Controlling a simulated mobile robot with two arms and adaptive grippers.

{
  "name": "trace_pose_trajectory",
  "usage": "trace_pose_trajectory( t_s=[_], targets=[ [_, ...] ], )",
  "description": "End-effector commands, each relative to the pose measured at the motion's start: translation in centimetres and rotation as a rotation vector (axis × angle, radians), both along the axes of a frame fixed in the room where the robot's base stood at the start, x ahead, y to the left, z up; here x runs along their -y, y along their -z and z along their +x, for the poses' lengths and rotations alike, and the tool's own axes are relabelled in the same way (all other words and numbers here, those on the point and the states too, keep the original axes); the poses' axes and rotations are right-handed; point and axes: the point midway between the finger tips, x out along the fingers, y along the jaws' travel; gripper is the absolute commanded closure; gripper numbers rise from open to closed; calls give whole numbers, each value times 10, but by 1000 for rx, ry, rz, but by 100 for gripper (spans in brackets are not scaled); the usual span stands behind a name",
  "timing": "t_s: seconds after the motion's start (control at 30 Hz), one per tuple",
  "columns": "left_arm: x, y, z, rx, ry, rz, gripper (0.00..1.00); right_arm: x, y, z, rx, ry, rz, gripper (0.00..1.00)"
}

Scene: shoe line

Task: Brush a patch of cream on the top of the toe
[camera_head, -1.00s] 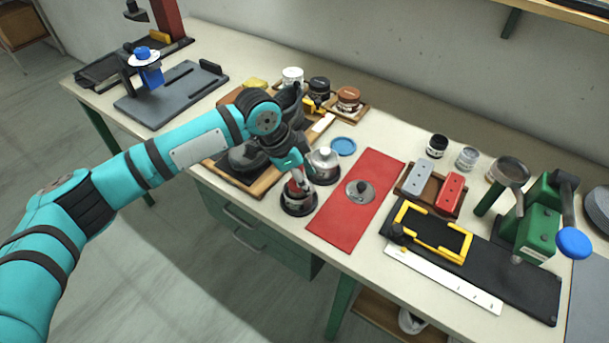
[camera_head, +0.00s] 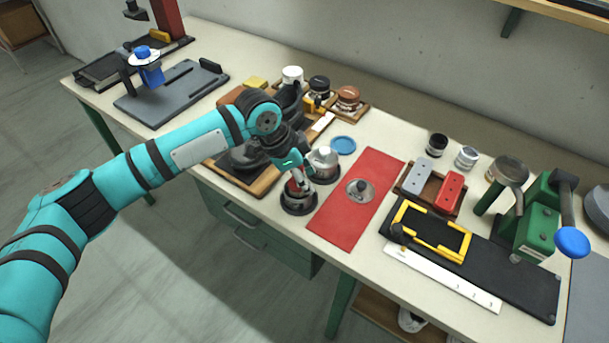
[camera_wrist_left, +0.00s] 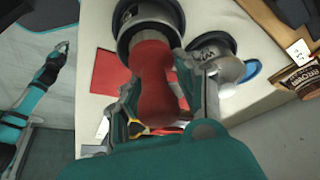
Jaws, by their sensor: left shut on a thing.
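My left gripper (camera_head: 294,172) is shut on the red handle of a tool (camera_wrist_left: 155,75). The handle stands in a round dark holder (camera_head: 299,207) at the table's front edge; the holder also shows in the left wrist view (camera_wrist_left: 124,22). The tool's working end is hidden. A dark shoe (camera_head: 246,157) lies on a wood-rimmed tray (camera_head: 263,188), partly behind my left arm. White (camera_head: 292,76), black (camera_head: 319,88) and brown (camera_head: 348,98) jars stand behind it. A teal arm, seemingly my right, shows small in the left wrist view; its gripper (camera_wrist_left: 64,48) is too small to read.
A red mat (camera_head: 340,222) with a metal piece (camera_head: 360,190) is to the right. Farther right are a yellow frame (camera_head: 432,255) and green press (camera_head: 537,228).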

Motion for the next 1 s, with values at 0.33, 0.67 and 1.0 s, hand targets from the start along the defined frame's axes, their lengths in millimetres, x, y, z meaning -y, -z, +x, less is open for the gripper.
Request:
trace_pose_trajectory(
  t_s=[0.33,0.67,1.0],
  targets=[
    [0,1,0,-1,0,0,98,0,-2,0,0,0,0,100],
    [0,2,-1,-3,0,0,98,0,-4,0,0,1,0,100],
    [0,3,-1,-4,1,1,98,-3,-6,0,0,3,3,100]
  ],
)
